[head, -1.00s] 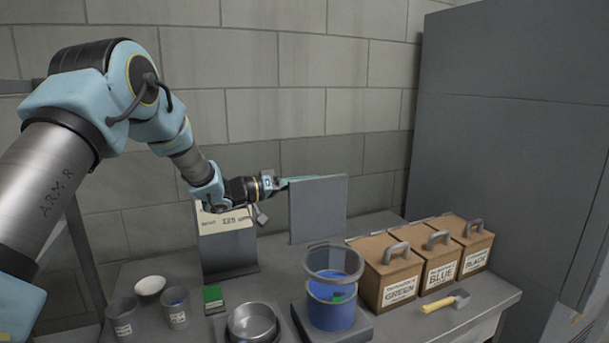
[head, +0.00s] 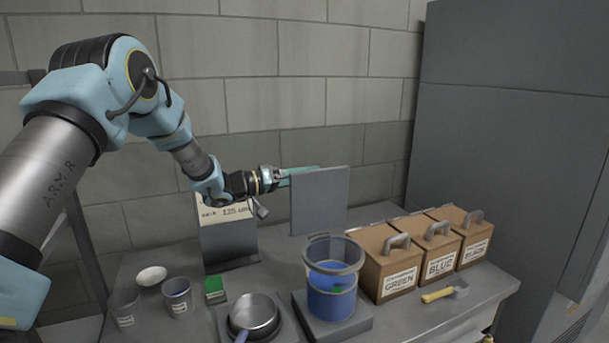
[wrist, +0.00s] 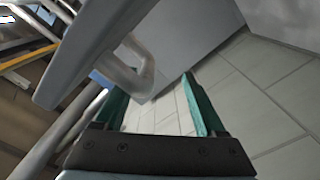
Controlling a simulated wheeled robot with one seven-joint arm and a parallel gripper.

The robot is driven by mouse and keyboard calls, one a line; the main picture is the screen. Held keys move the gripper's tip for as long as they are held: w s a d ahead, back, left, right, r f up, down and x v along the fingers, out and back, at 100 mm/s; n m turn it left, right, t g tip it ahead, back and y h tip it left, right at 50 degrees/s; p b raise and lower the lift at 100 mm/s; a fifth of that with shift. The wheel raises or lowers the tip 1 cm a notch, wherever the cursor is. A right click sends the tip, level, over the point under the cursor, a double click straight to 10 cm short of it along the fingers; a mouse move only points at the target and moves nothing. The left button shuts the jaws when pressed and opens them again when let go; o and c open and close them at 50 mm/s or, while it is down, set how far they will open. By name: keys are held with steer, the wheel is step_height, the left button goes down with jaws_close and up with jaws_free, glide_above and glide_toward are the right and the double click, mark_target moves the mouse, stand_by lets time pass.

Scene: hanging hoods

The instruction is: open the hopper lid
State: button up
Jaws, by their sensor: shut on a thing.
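A flat grey panel (head: 319,203), which I take to be the hopper lid, stands nearly upright at the back of the bench in the head view. My gripper (head: 300,171) reaches it from the left, its teal fingers partly hidden behind the panel's top edge. The exact contact is hidden. I cannot make out the hopper's body behind the panel.
Three brown boxes with grey handles, the nearest labelled GREEN (head: 388,270), stand at the right. A blue container (head: 332,303), a metal pan (head: 254,314), two cups and a white bowl (head: 151,276) fill the front. A tall grey cabinet (head: 500,140) bounds the right.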

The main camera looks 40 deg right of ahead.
steer(key=shift+a+f, duration=0.2)
steer(key=shift+f, duration=0.45)
steer(key=r+b+v, duration=0.1)
steer(key=b+v, duration=0.3)
steer(key=v, duration=0.6)
steer(key=shift+w+a, duration=0.2)
steer(key=shift+a, duration=0.05)
steer(key=shift+r, duration=0.1)
steer(key=shift+s, duration=0.15)
